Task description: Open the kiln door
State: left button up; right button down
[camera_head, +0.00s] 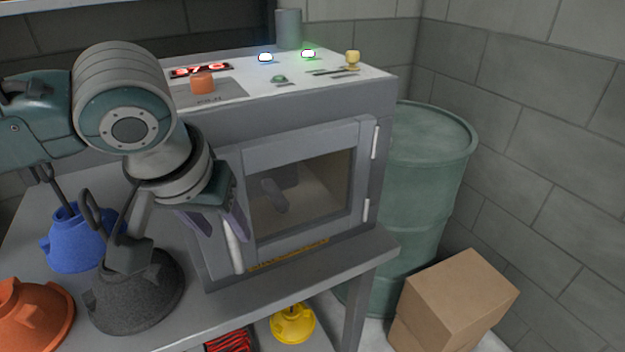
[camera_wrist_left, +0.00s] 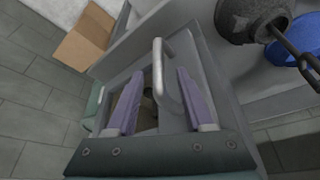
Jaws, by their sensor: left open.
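The grey kiln (camera_head: 290,110) stands on the table, with its door (camera_head: 360,165) on the front. The door has a dark window and hinges on its right side, and it looks shut. Its pale upright bar handle (camera_head: 233,247) is on the left side of the door. My left gripper (camera_head: 213,222) is open in front of the handle and partly covers it. In the left wrist view, the handle (camera_wrist_left: 166,78) lies between the spread purple fingers of the left gripper (camera_wrist_left: 159,74). Contact between fingers and handle cannot be made out. My right gripper is out of view.
A dark grey hood (camera_head: 135,305), a blue hood (camera_head: 70,245) and an orange hood (camera_head: 35,315) are left of the kiln, near my left arm. A green drum (camera_head: 425,190) and a cardboard box (camera_head: 455,300) stand at the right. A yellow hood (camera_head: 293,325) is below the tabletop.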

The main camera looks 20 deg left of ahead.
aim_at(228, 236)
pick_arm(q)
jog(key=x, duration=0.5)
jog(key=shift+f+b, duration=0.15)
jog(key=shift+b, duration=0.25)
grip_shut()
dwell(1.0)
